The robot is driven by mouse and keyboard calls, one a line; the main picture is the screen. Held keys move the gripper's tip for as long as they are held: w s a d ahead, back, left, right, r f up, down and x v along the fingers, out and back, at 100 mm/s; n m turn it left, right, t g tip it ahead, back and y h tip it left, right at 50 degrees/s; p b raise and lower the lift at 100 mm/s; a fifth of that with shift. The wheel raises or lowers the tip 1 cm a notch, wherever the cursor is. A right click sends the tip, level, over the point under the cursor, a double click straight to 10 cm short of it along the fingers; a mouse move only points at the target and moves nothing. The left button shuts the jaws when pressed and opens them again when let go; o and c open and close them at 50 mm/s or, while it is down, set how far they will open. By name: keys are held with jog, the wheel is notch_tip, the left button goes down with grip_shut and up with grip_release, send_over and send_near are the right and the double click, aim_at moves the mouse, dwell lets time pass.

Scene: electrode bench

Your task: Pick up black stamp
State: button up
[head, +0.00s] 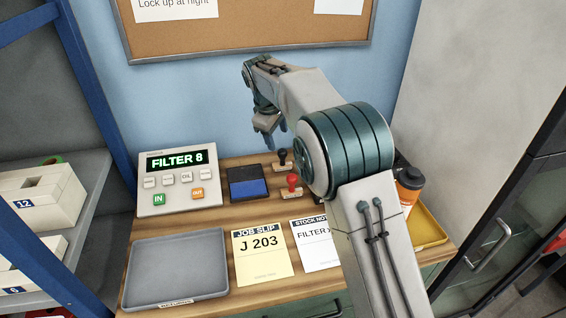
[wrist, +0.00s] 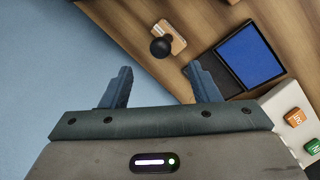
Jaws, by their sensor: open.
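The black stamp (head: 283,158) stands upright at the back of the wooden bench, right of the blue ink pad (head: 248,183). It has a dark round knob on a light wooden base. In the wrist view the black stamp (wrist: 162,47) is ahead of my gripper (wrist: 160,85), beyond the fingertips and between their lines. My gripper (head: 272,136) is open and empty, above the back of the bench near the wall, close to the stamp in the head view. A red stamp (head: 292,184) stands just in front of the black one.
A control box (head: 180,180) reading FILTER 8 stands left of the ink pad. A grey tray (head: 177,301), a job slip (head: 262,255) and a stock note (head: 312,245) lie in front.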

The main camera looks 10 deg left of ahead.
aim_at(282, 151)
jog(key=p+x, duration=0.1)
jog(key=x, duration=0.8)
jog(key=shift+s+d+f, duration=0.1)
jog(key=shift+f, duration=0.05)
jog(key=c, duration=1.1)
